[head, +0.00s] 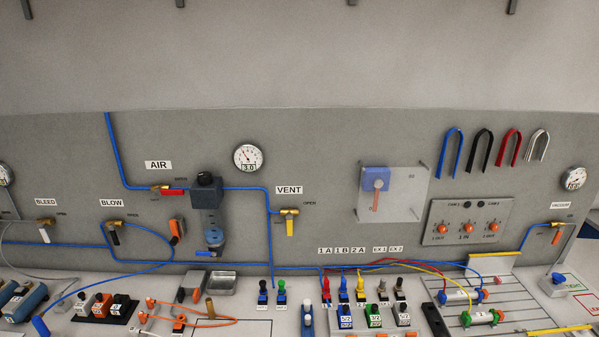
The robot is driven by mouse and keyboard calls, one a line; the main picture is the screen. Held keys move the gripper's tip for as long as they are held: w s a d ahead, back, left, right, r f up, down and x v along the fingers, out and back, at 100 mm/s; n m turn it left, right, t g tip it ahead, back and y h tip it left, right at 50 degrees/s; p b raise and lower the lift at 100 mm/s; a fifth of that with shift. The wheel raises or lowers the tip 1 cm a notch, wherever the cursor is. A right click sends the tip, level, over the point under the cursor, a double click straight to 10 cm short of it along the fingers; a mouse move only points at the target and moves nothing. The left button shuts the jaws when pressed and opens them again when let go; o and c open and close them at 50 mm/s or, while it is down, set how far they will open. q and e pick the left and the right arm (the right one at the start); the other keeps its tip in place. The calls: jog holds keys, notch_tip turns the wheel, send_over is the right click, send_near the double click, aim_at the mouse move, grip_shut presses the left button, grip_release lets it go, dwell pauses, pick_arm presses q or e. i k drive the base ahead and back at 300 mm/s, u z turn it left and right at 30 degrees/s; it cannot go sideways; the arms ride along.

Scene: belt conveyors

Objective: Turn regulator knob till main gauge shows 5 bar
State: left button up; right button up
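The main gauge (248,157) is a round white dial on the grey panel. Its number window appears to read 3.0, and its red needle points to the upper left. The regulator knob (205,179) is the dark top of the filter-regulator unit (210,222), left of and a little below the gauge. A clear bluish bowl hangs under the unit. The blue air line runs into the unit from the left and out to the right. Neither of my grippers is in view, and nothing touches the knob.
The AIR valve (168,190) with a red handle is left of the regulator; the VENT valve (290,222) with a yellow handle is to its right. A grey tray (210,284) sits below. Plugs, hoses and valve blocks crowd the bench. The panel around the knob is fairly clear.

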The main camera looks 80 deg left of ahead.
aim_at(204, 178)
jog(key=z, duration=0.4)
jog(key=k, duration=1.3)
jog(key=u, duration=0.65)
